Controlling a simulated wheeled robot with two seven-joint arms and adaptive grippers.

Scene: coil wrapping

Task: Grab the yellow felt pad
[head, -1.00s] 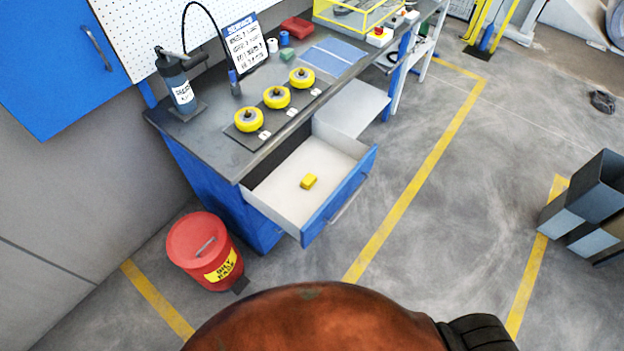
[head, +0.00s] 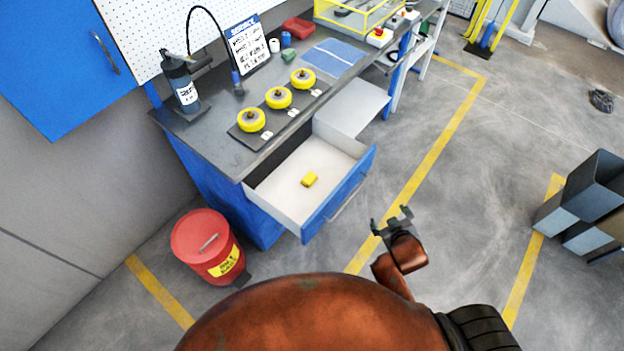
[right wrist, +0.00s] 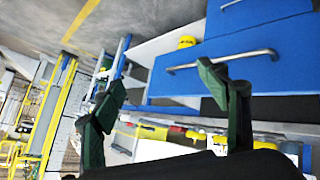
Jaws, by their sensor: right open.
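The yellow felt pad (head: 310,179) lies on the white floor of the open drawer (head: 285,187) in the blue workbench. In the right wrist view a small yellow thing (right wrist: 187,42), likely the pad, shows above the drawer edge. My right gripper (head: 391,217) is open and empty, out over the floor to the right of and below the drawer front in the head view. It is apart from the pad. Its two dark fingers (right wrist: 165,90) are spread in the right wrist view. My left gripper is not in view.
The blue drawer front (head: 340,194) with its handle stands between my right gripper and the pad. Several yellow wheel-like parts (head: 278,98) stand on the benchtop. A red oily-waste bin (head: 203,243) is left of the drawer. Grey bins (head: 590,195) stand at right.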

